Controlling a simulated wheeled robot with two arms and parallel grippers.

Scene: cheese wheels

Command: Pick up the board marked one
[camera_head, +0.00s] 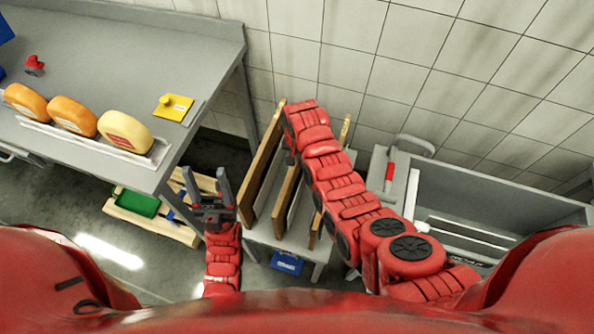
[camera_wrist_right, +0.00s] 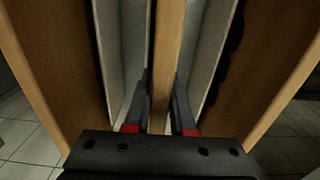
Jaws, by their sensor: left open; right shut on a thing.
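Several wooden boards stand on edge, side by side, in a rack on a small grey stand. In the head view I see the left board (camera_head: 260,160), the middle board (camera_head: 285,203) and part of a right board (camera_head: 315,230). My right arm covers much of them. In the right wrist view my right gripper (camera_wrist_right: 162,95) has its fingers on both sides of the middle board (camera_wrist_right: 168,50) and is shut on it. No number shows on any board. My left gripper (camera_head: 208,192) is open and empty, left of the rack.
A grey table (camera_head: 80,165) at left holds cheese wheels (camera_head: 72,115) and a yellow block (camera_head: 174,107). A wooden crate (camera_head: 180,236) with a green tray lies on the floor. A grey sink unit (camera_head: 470,190) stands right. Grey dividers (camera_wrist_right: 122,50) flank the gripped board.

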